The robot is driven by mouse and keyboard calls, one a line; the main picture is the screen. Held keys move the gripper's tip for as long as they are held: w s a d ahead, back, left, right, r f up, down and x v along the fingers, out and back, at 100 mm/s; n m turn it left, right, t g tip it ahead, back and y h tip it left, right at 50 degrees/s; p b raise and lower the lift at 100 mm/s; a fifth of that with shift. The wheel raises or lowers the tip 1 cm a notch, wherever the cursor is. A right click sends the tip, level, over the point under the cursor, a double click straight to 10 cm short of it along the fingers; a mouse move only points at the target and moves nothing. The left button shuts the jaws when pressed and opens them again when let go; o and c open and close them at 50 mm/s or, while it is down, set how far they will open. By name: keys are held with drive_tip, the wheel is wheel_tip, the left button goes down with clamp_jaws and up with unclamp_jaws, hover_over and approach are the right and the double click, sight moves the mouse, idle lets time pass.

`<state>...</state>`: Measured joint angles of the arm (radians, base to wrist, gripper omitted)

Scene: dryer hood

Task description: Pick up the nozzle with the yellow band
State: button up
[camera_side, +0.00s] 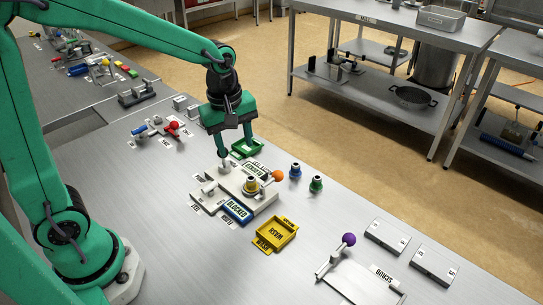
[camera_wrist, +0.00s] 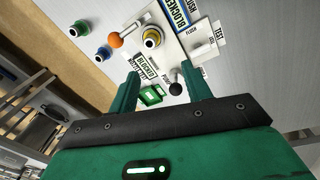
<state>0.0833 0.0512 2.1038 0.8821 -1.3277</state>
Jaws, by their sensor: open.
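The nozzle with the yellow band (camera_side: 251,185) stands upright on a pale fixture block (camera_side: 262,203), beside a lever with an orange ball. It also shows in the wrist view (camera_wrist: 152,38), beyond my fingertips. My gripper (camera_side: 235,150) is open, pointing down over the far end of the fixture, near the green tray, apart from the nozzle. In the wrist view, nothing shows held between its fingers (camera_wrist: 159,74). A blue-banded nozzle (camera_side: 295,171) and a green-banded nozzle (camera_side: 316,184) stand on the table right of the fixture.
The orange-ball lever (camera_side: 277,175) is close beside the yellow-banded nozzle. A blue BLOCKED sign (camera_side: 238,210) is in front. A yellow WASH tray (camera_side: 276,232) and a purple-ball lever (camera_side: 348,240) are nearer the camera. The green tray (camera_side: 247,147) lies behind.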

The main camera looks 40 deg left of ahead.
sight(251, 178)
drive_tip(key=w+f+n, duration=0.2)
drive_tip(key=f, duration=0.1)
drive_tip(key=w+d+f+n+g, duration=0.1)
drive_tip(key=f+n, duration=0.1)
drive_tip(key=shift+f, duration=0.15)
drive_tip(key=shift+f, duration=1.2)
drive_tip(key=shift+d+f, duration=0.1)
drive_tip(key=shift+d+f, duration=0.1)
drive_tip(key=shift+f, duration=2.4)
clamp_jaws()
